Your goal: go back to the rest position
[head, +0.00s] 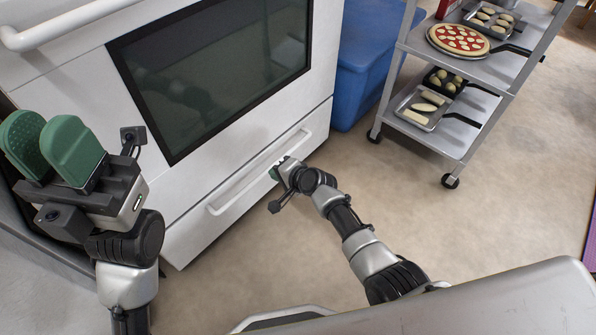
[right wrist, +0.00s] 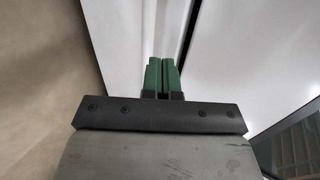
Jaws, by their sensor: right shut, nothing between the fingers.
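My left gripper (head: 46,148) is raised at the left of the head view, its two green fingers apart with the textured inner pad of one showing. Nothing shows between them. My right gripper (head: 276,171) is low in front of the white oven's bottom drawer (head: 245,190), close to the drawer's long handle (head: 230,197). In the right wrist view its green fingers (right wrist: 161,72) are shut together and empty, pointing at a white surface. I cannot tell whether they touch the handle or drawer. The drawer looks flush with the oven front.
The white oven (head: 90,60) has a dark glass door (head: 215,75) and an upper handle (head: 65,22). A blue bin (head: 362,65) stands to its right. A wheeled metal cart (head: 440,140) holds a pizza (head: 458,40) and trays of food. The floor between them is clear.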

